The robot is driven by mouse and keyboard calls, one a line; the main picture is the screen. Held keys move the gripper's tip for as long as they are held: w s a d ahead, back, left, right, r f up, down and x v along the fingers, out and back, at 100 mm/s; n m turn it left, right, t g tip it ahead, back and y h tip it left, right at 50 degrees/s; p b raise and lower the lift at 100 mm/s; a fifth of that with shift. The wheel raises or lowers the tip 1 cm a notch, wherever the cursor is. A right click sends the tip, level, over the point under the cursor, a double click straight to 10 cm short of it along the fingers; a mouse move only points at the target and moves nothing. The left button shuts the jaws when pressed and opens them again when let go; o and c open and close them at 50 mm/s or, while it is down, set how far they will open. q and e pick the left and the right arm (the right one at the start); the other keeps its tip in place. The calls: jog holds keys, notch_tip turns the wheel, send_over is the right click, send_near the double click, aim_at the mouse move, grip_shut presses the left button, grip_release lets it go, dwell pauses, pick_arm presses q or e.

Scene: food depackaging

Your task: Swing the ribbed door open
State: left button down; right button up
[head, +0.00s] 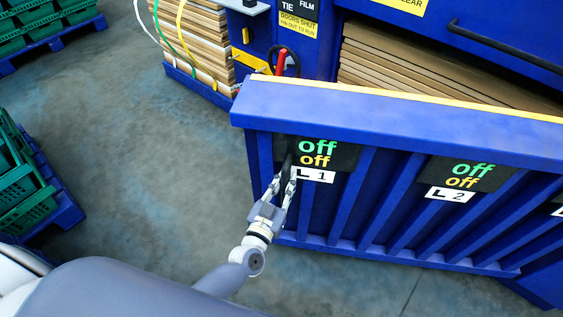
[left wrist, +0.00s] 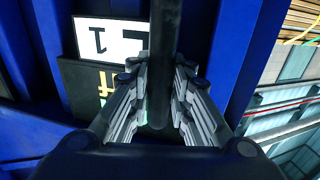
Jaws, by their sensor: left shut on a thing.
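The ribbed door (head: 400,112) is blue with a yellow strip along its top edge. It stands in front of the blue machine, with black "off" panels and white labels "L 1" and "L 2" on its face. My left gripper (head: 283,180) is at the door's left end, beside the "L 1" label. In the left wrist view its fingers (left wrist: 160,80) are closed around a dark upright bar handle (left wrist: 165,30). The handle's lower part is hidden by the gripper. My right gripper is not in view.
Cardboard sheets (head: 430,75) lie stacked behind the door. A red lever (head: 281,62) stands just past its left corner. A strapped cardboard bale (head: 196,45) is at the back. Green crates (head: 25,190) on a blue pallet stand at the left. The floor between is clear.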

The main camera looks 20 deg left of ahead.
pick_arm(q)
jog(key=s+d, duration=0.3)
jog(key=s, duration=1)
jog(key=s+d+p, duration=0.1)
jog(key=s+d, duration=0.3)
jog(key=s, duration=1)
jog(key=shift+d, duration=0.25)
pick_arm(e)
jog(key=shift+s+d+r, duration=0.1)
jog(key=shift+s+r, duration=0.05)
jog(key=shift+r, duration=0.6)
pick_arm(q)
jog(key=shift+f, duration=0.1)
jog(key=c, duration=1.5)
grip_release()
jog(key=shift+a+y, duration=0.1)
jog(key=shift+y, duration=0.2)
jog(key=shift+o, duration=0.3)
jog(key=shift+a, duration=0.1)
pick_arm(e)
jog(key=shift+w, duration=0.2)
